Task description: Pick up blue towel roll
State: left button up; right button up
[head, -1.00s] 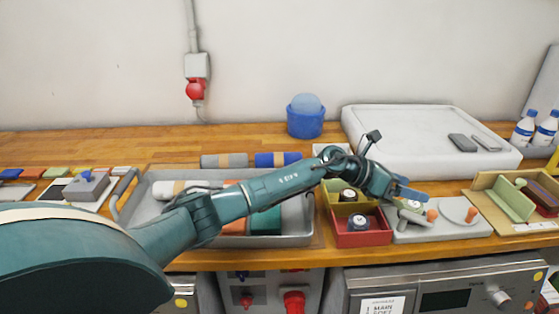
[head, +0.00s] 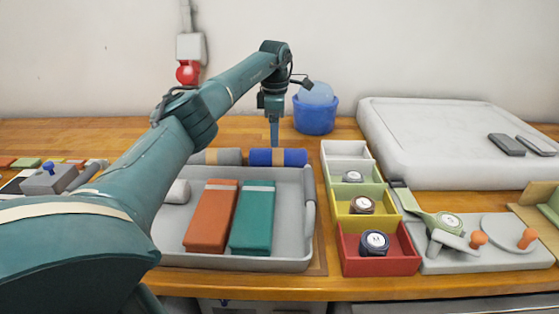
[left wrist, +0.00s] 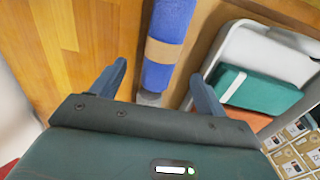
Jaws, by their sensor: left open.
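The blue towel roll (head: 262,157) lies on the wooden table behind the grey tray, with a tan band around its middle. In the left wrist view the blue towel roll (left wrist: 173,18) runs up between the two fingers. My left gripper (head: 274,138) points down just above the roll in the head view. In the left wrist view my left gripper (left wrist: 160,75) is open, one finger on each side of the roll, with nothing held. I cannot tell whether the fingers touch it. My right gripper is not in view.
A grey roll (head: 226,156) lies end to end with the blue one. The grey tray (head: 287,262) in front holds an orange (head: 211,222) and a teal folded towel (head: 252,225). A blue bucket (head: 315,117) stands behind, right of my gripper.

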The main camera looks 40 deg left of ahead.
aim_at(275, 151)
pick_arm(q)
notch_tip(275, 151, down, 9)
jog(key=shift+r, duration=0.1)
dwell(0.4)
jog(key=shift+c, duration=0.3)
jog(key=c, duration=1.1)
